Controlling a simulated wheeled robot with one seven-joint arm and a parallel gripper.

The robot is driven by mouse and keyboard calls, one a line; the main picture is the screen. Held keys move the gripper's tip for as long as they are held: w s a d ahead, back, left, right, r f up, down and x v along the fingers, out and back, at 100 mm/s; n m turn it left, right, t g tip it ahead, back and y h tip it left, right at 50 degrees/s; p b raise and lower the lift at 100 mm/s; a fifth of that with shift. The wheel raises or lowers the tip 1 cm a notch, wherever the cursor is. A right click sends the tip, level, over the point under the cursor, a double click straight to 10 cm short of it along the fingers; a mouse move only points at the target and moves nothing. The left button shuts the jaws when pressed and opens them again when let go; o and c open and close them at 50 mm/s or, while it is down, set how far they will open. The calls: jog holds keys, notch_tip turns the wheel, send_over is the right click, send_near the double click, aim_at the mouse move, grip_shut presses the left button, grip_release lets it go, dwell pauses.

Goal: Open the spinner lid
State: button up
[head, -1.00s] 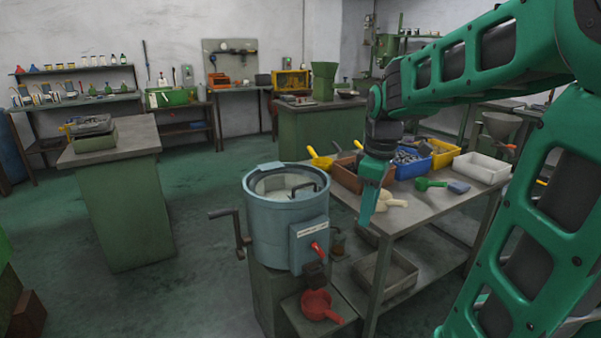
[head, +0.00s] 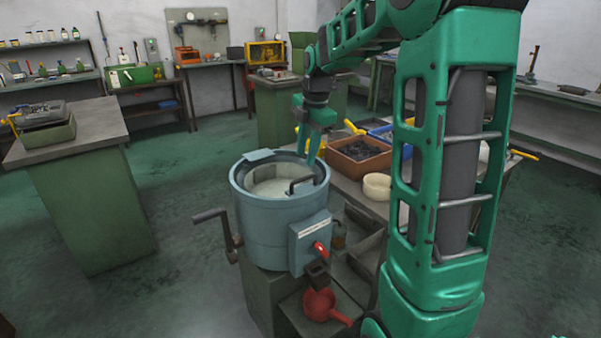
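The spinner (head: 262,220) is a blue-grey drum on a green stand, with a crank at its left and a red-handled outlet at its front. Its top shows a pale, seemingly see-through round lid (head: 270,187) that looks shut, lying level inside the rim. A dark bar handle (head: 302,182) sits at its right side. My gripper (head: 307,155) points down just above and behind the handle, near the far right rim. Its two green fingers look apart with nothing between them. Whether a fingertip touches the rim cannot be told.
A workbench right of the spinner holds a brown bin (head: 358,158) of dark parts, a cream bowl (head: 377,187) and blue trays, partly behind my arm. A red scoop (head: 322,305) lies below the outlet. A green cabinet (head: 90,195) stands left, with open floor between.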

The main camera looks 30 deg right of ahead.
aim_at(305, 179)
jog(key=f, duration=0.2)
jog(key=w+f, duration=0.1)
jog(key=f, duration=0.4)
jog(key=shift+w+d+f, duration=0.15)
jog(key=shift+d+f, duration=0.05)
jog(key=shift+f, duration=0.2)
